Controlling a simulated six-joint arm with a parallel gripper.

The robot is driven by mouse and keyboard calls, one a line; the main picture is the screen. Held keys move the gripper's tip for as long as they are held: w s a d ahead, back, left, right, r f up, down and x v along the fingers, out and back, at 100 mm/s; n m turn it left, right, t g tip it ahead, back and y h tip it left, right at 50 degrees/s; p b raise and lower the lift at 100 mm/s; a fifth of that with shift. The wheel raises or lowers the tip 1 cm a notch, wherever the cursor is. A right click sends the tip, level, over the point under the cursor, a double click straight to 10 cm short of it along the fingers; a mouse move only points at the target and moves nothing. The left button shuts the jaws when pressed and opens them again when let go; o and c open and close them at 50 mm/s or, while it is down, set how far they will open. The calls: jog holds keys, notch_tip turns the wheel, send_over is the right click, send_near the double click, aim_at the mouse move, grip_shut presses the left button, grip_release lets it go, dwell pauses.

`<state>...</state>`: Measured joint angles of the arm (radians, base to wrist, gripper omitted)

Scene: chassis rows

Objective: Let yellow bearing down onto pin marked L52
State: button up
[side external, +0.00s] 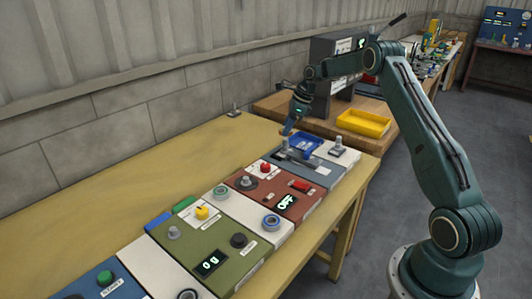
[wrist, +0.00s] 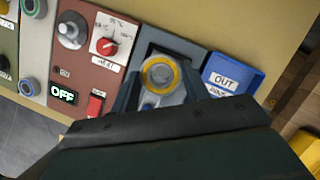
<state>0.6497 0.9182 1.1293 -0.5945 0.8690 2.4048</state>
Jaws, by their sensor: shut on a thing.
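The yellow bearing (wrist: 176,72) is a ring between the two fingers of my gripper (wrist: 160,85) in the wrist view. The gripper is shut on it. A round grey shape fills the ring's middle, and I cannot tell whether it is a pin inside the ring or below it. The bearing is too small to make out there. No L52 mark is readable in either view.
A blue tray labelled OUT (wrist: 247,83) lies close to the right of the fingers in the wrist view. A red-brown panel (wrist: 85,75) with a knob, dial and switch is at the left. A yellow tray (side external: 363,123) stands farther back. The bench's left side is mostly clear.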

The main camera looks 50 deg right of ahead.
jog(key=shift+f, duration=2.15)
jog(key=o, duration=1.2)
jog(key=v, duration=1.3)
jog(key=shift+s+r, duration=0.2)
jog(key=shift+r, duration=0.1)
